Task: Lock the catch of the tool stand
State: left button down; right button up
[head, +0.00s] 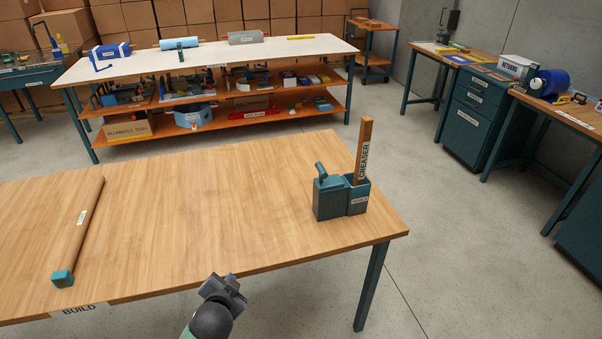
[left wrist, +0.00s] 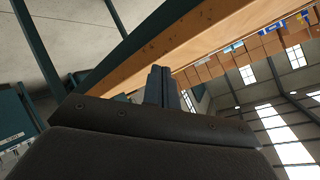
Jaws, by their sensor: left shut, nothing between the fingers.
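The teal tool stand (head: 330,203) sits near the right end of the wooden build table (head: 220,190). A wooden creaser (head: 363,150) stands upright in its right-hand compartment. A short teal lever (head: 321,172), which looks like the catch, sticks up and leans from the top of the stand's left block. I cannot tell its exact seating. My left gripper (head: 226,287) is in front of the table's near edge, left of and well apart from the stand. Its fingers are shut and empty, and they also show in the left wrist view (left wrist: 161,88). My right gripper is out of view.
A wooden roller-like bar (head: 80,232) with a teal end lies at the table's left. The table's underside edge (left wrist: 190,45) runs close to the gripper in the left wrist view. The tabletop between bar and stand is clear.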

pick_arm(q)
jog(key=w+d+r+m+t+h, duration=0.35)
jog(key=w+r+m+h, duration=0.25)
jog(key=w+r+m, duration=0.35)
jog(key=w+d+r+m+t+h, duration=0.3)
jog(key=w+d+r+m+h, duration=0.15)
jog(key=w+r+m, duration=0.45)
jog(key=m+g+h+p, duration=0.6)
jog(key=m+g, duration=0.7)
jog(key=m, duration=1.1)
send_near(318, 169)
jog(key=shift+y, duration=0.25)
jog(key=x, duration=0.5)
jog(key=shift+w+d+r, duration=0.1)
jog(key=shift+d+r, duration=0.1)
jog(key=shift+d, duration=0.25)
jog(key=shift+w+d+f+p, duration=0.15)
jog(key=shift+d+f+p, duration=0.05)
jog(key=shift+d+p, duration=0.2)
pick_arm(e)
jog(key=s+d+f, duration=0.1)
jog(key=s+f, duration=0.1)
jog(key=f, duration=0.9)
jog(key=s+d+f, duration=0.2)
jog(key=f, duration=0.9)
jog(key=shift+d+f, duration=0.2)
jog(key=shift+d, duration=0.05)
